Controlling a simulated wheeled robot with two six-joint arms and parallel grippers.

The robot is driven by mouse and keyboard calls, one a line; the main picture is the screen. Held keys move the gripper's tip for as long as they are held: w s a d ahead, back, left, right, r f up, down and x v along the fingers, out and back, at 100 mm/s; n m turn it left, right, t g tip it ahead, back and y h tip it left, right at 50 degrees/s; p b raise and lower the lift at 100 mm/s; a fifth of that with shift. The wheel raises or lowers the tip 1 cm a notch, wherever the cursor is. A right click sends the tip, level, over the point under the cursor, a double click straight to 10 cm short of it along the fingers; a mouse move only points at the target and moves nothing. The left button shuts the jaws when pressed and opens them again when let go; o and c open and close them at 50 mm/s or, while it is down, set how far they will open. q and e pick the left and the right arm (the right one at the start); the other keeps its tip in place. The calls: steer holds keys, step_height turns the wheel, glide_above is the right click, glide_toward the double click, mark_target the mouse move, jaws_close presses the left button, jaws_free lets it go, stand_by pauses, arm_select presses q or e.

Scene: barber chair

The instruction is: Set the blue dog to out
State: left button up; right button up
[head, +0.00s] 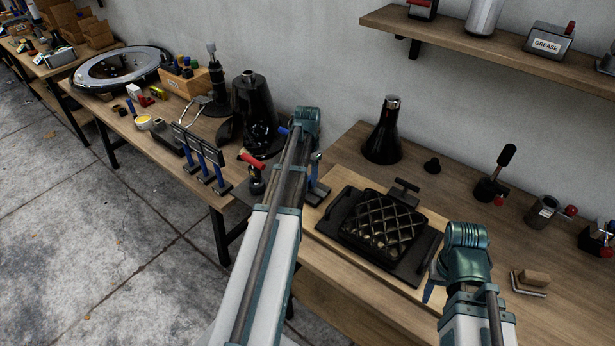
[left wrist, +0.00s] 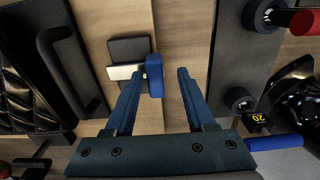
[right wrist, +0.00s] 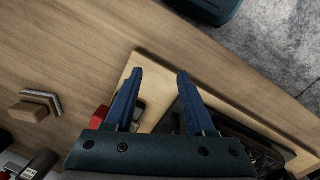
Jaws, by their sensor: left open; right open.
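The blue dog, a blue lever on a small dark base with a pale metal tongue, shows in the left wrist view (left wrist: 154,78). In the head view it seems to be the blue upright piece (head: 317,165) at the left end of the wooden board, partly behind my left arm. My left gripper (left wrist: 161,72) is open above it; the blue lever appears between the fingers, nearer the left one. I cannot tell whether they touch. My right gripper (right wrist: 155,75) is open and empty over the board's right end; a blue finger shows in the head view (head: 429,291).
A black quilted mould (head: 384,222) sits on the wooden board (head: 428,214). A red-and-black part (right wrist: 101,116) lies below my right gripper. A tool with a red handle (head: 250,160) stands left of my left arm. A wooden block (head: 534,277) lies at right.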

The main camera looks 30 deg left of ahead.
arm_select(q)
step_height(320, 180, up, 14)
steer(key=p, duration=1.3)
steer(key=shift+p, duration=0.4)
arm_select(e)
step_height(320, 180, up, 14)
arm_select(q)
steer(key=shift+f, duration=0.15)
arm_select(e)
steer(key=shift+f, duration=0.1)
arm_select(q)
steer(key=s+d+f+m+b, duration=0.1)
steer(key=s+d+f+b, duration=0.1)
steer(key=d, duration=0.8)
steer(key=s+d+f+m+b, duration=0.1)
steer(key=s+d+f+b, duration=0.15)
steer(key=d, duration=0.75)
steer(key=s+d+f+m+y+b, duration=0.1)
steer(key=s+d+f+b, duration=0.2)
steer(key=s+d, duration=0.9)
steer(key=d, duration=0.3)
steer(key=shift+d, duration=0.4)
arm_select(e)
step_height(320, 180, down, 8)
